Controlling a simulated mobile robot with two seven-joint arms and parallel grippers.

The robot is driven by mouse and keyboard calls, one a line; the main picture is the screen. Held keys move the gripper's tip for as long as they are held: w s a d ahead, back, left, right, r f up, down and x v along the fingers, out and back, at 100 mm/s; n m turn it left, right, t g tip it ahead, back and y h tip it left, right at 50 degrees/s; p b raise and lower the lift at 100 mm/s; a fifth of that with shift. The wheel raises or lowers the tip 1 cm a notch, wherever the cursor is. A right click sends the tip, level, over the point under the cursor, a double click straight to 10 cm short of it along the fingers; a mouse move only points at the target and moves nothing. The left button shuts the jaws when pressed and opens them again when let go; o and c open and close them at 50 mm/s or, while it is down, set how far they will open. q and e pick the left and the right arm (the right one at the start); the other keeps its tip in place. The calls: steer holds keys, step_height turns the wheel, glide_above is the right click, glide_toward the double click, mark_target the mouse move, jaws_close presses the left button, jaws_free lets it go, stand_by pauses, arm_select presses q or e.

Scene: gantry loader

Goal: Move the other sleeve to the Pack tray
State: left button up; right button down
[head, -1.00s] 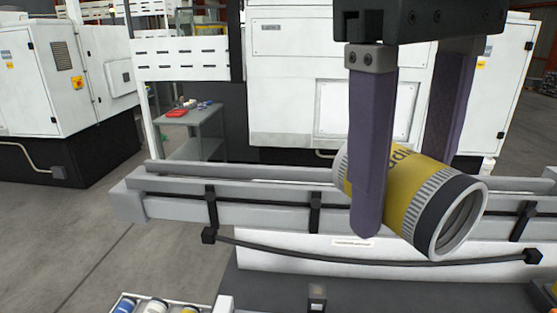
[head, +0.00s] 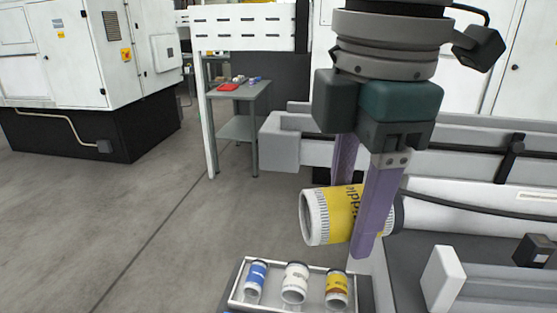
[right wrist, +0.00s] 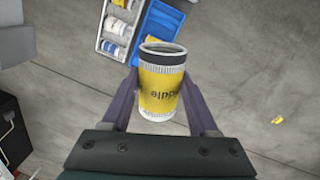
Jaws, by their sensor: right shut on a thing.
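My right gripper (head: 357,218) is shut on a yellow sleeve (head: 338,213) with white ribbed ends and dark lettering. The sleeve lies on its side in the head view, its open end facing left, above and beyond a small tray's right end. In the right wrist view the sleeve (right wrist: 161,88) sits between both fingers (right wrist: 161,97). A white-rimmed tray (head: 238,286) at the bottom holds a blue, a white and a yellow-brown sleeve; no label naming it is readable. My left gripper is not in view.
A blue container (right wrist: 157,32) adjoins the tray in the right wrist view. A grey rail (head: 285,150) and a white block (head: 441,279) are on the right of the head view. A grey side table (head: 240,92) stands behind. Open floor (head: 140,230) fills the left.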

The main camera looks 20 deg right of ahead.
steer(key=d+f+n+b, duration=0.1)
steer(key=f+n+b, duration=0.3)
steer(key=f+b, duration=0.3)
steer(key=w+d+f+n+b, duration=0.1)
steer(key=f+n+b, duration=0.4)
steer(key=f, duration=1.1)
steer(key=w+d+f+n+y+b, duration=0.1)
steer(key=d+f+n+b, duration=0.2)
steer(key=f+b, duration=0.8)
steer(key=shift+f+n+g, duration=0.3)
steer(key=shift+f+n, duration=0.35)
steer(key=shift+n, duration=0.45)
steer(key=shift+f, duration=0.35)
steer(key=shift+f+b, duration=0.6)
steer(key=shift+f, duration=0.35)
steer(key=shift+c, duration=0.4)
jaws_free()
